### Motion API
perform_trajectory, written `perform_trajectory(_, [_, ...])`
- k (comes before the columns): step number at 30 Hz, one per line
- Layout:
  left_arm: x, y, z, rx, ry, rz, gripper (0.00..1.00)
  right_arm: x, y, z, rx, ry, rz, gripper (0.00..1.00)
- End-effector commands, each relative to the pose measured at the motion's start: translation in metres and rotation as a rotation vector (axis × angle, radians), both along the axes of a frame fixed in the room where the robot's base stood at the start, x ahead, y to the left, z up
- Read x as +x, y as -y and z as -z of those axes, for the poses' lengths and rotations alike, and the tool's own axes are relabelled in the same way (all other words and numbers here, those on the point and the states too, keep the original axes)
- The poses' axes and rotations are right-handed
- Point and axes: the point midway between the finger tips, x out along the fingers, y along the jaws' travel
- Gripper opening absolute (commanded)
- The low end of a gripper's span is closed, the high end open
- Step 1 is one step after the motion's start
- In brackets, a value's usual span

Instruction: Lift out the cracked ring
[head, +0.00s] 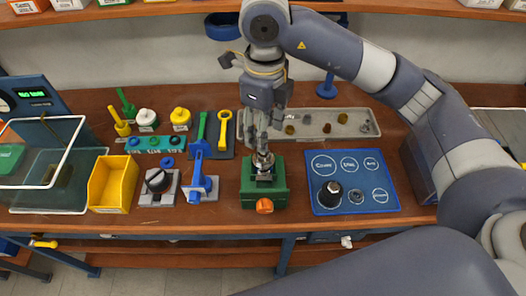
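My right gripper (263,148) points down above a green vise (263,196) with an orange knob, at the bench's middle. A small metallic body (264,172) sits in the top of the vise, directly under the fingertips. The fingers are close to it or touching it; I cannot tell which, nor whether they hold anything. No cracked ring can be made out; the inside of the body is hidden by the gripper and too small to read. My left gripper is not in view.
A blue mat (382,176) with labelled circles holds a black part (330,194) and a small dark ring (356,196). A grey tray (350,127) with small parts lies behind. Left are blue tools, a teal ring rack (155,142), a yellow bin (112,184) and a clear box (48,197).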

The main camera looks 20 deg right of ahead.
Motion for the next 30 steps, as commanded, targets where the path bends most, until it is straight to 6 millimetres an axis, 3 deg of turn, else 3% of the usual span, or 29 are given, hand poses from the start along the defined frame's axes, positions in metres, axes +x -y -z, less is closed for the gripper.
perform_trajectory(21, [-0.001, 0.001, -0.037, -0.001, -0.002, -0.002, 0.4, 0.009, 0.001, 0.078, 0.002, -0.002, -0.001, 0.48])
perform_trajectory(29, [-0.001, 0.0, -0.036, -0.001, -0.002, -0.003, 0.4, 0.009, 0.001, 0.081, 0.004, -0.001, -0.002, 0.48])
perform_trajectory(30, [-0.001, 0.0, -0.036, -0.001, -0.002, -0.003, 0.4, 0.009, 0.001, 0.081, 0.004, -0.001, -0.002, 0.39])
